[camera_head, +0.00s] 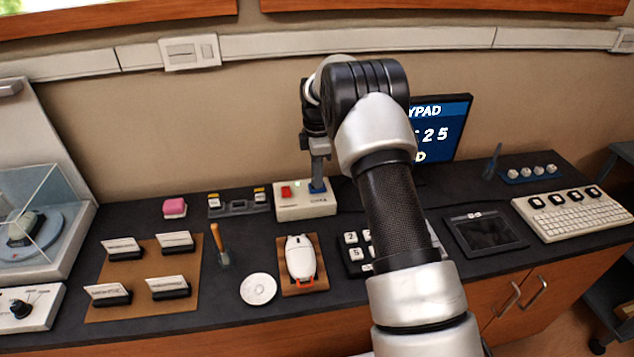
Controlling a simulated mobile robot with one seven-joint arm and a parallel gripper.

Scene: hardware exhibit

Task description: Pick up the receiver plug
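A white box (302,210) with a red block or button (286,191) on its left and a small blue part (318,187) on its right stands at the back of the dark counter. The blue part may be the receiver plug; no readable label confirms this. My gripper (319,178) points down right above the blue part, at or very near its top. The fingers overlap in this view, so I cannot tell whether they are open, shut, or touching the blue part.
A dark holder with small blocks (238,203) stands left of the box. In front are a white mouse-like device (300,259) on a brown base, a white disc (258,289) and a keypad (352,254). A screen (443,125) stands behind my arm. The wall is close behind.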

